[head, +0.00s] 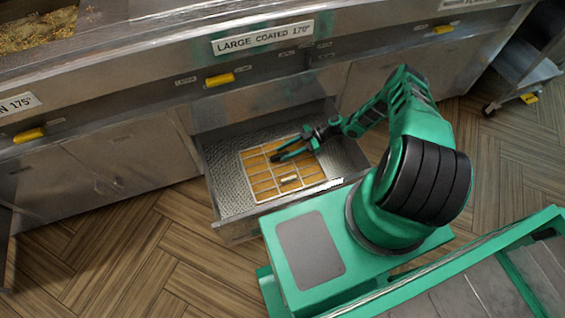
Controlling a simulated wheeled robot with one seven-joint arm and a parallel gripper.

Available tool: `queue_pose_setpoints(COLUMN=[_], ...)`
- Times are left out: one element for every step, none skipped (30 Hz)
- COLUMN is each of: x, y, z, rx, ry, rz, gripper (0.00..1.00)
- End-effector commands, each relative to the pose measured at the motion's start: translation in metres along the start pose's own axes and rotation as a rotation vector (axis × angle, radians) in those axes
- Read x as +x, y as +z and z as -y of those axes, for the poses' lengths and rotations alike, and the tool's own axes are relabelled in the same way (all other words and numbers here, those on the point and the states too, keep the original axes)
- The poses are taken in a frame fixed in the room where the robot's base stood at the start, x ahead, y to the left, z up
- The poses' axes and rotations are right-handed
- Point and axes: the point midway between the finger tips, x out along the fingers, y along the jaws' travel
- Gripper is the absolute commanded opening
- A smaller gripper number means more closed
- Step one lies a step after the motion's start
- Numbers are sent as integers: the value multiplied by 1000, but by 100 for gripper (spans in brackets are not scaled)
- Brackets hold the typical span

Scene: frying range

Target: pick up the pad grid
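The pad grid (262,184) is a flat rack of pale bars over orange-brown panels. It lies in the open drawer (225,186), on the grey textured drawer bottom. A short pale handle-like piece (290,179) sits near its front middle. My gripper (277,156) reaches in from the right, over the back right part of the grid. Its two dark fingers are spread apart with nothing seen between them. I cannot tell whether the fingertips touch the grid.
The drawer is under a steel counter with a "LARGE COATED 170°" label (263,38) and yellow handles (219,79). Drawer walls surround the grid. Wooden floor (130,250) is clear at the left front. A wheeled steel cart (525,70) stands at the far right.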

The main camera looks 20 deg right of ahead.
Motion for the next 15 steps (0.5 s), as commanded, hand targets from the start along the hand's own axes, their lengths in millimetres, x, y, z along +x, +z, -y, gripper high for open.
queue_pose_setpoints(x=[9,14,19,23,26,29,30,31,32,31,31,31,31,31,31], y=[-1,0,0,0,0,0,0,0,0,0,0,0,0,0,0], z=[1,1,1,1,1,1,1,1,1,0,0,1,1,1,1], rx=[0,0,1,1,1,1,1,1,1,1,1,1,1,1,1], ry=[-3,-3,-3,-2,-2,-2,-2,-2,-1,-1,-1,-1,-1,-1,-1], rz=[-2,-2,-2,-2,-2,-1,-1,0,0,0,0,0,0,0,0], gripper=[36,36,36,36,36,36,36,36,36,36,36,36,36,31,22])
